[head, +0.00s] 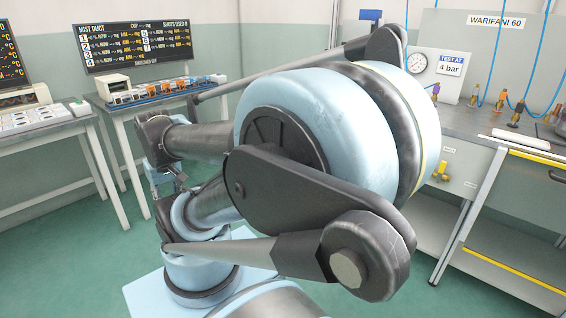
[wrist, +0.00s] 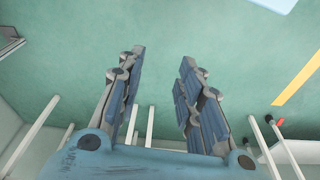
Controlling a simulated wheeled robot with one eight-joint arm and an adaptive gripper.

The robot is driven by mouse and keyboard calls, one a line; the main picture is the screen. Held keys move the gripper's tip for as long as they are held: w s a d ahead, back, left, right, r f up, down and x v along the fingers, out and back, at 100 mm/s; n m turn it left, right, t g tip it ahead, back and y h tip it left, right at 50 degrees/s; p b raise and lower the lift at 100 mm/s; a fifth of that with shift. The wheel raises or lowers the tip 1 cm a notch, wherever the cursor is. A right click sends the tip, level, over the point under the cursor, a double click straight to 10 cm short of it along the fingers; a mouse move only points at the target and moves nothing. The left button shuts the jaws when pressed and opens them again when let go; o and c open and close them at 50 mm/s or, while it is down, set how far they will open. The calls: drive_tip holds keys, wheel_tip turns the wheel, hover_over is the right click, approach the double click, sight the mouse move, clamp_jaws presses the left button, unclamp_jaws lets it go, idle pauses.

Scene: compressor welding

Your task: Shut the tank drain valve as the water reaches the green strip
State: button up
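My gripper (wrist: 162,58) shows in the wrist view with its two blue-padded fingers apart and nothing between them. It hangs over bare green floor. In the head view my arm fills the middle, and I cannot make out the fingers clearly. A small yellow valve-like fitting (head: 440,172) sits on a pale panel below the right bench, just right of my arm. I cannot tell whether it is the tank drain valve, nor whether it is open. No tank, water level or green strip can be made out in either view.
The right bench (head: 470,128) carries a pressure gauge (head: 417,63), a "4 bar" sign (head: 450,64) and several coloured fittings on blue hoses. A table (head: 128,108) with orange and blue items stands at the back left. Green floor (head: 75,235) is clear at left.

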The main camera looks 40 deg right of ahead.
drive_tip(key=shift+w+d, duration=0.15)
drive_tip(key=shift+w, duration=0.15)
